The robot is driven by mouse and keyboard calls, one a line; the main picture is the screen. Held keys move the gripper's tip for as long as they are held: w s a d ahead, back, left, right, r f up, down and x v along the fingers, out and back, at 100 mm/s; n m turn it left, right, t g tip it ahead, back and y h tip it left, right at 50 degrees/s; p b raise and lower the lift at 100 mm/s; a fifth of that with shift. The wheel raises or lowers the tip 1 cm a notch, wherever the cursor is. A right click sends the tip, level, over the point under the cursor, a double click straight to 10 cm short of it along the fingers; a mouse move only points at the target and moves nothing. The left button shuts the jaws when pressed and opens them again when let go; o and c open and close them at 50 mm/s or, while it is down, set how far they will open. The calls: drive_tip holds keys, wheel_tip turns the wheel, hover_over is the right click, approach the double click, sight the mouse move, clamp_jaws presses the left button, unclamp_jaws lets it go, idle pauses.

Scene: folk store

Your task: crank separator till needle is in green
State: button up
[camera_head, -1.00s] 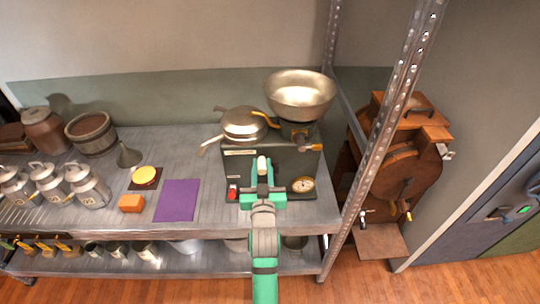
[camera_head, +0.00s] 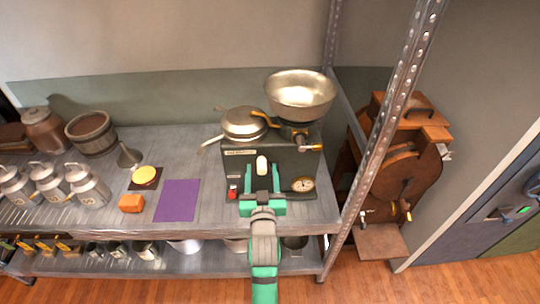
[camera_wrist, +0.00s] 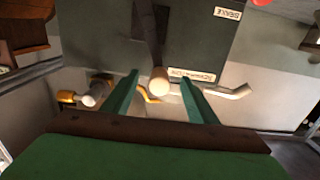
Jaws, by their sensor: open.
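The separator is a dark box (camera_head: 290,165) on the metal shelf, with a wide steel bowl (camera_head: 300,92) and a lidded steel pan above it. A round gauge (camera_head: 302,184) sits low on its front right; its needle is too small to read. The crank's cream knob (camera_head: 262,163) faces me at the front. It also shows in the wrist view (camera_wrist: 160,83), at the end of a dark crank arm (camera_wrist: 146,35). My gripper (camera_head: 262,175) is open in front of the box, its green fingers on either side of the knob in the picture. I cannot tell whether they touch it.
A red button (camera_head: 232,192) is on the box's front left. A purple mat (camera_head: 177,200), an orange block (camera_head: 131,203) and several milk cans stand left on the shelf (camera_head: 220,218). A perforated metal post (camera_head: 385,135) rises to the right, before a wooden machine (camera_head: 405,170).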

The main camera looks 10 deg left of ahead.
drive_tip(key=v, duration=0.7)
idle(0.5)
idle(0.3)
drive_tip(key=s+d+f+m+h, duration=0.1)
drive_tip(key=s+d+f+h, duration=0.1)
drive_tip(key=s+d+f, duration=0.45)
drive_tip(key=s+d+f+m+h, duration=0.15)
drive_tip(key=s+f, duration=0.25)
drive_tip(key=s, duration=0.6)
drive_tip(key=s+d+g, duration=0.1)
drive_tip(key=s+d, duration=0.2)
drive_tip(key=s, duration=0.7)
drive_tip(key=s+d+g+h, duration=0.1)
drive_tip(key=s+d, duration=0.2)
drive_tip(key=s, duration=0.7)
drive_tip(key=shift+s+m, duration=0.3)
drive_tip(key=shift+m, duration=0.05)
drive_tip(key=shift+d+r+h, duration=0.1)
drive_tip(key=shift+h, duration=0.15)
drive_tip(key=shift+c, duration=0.3)
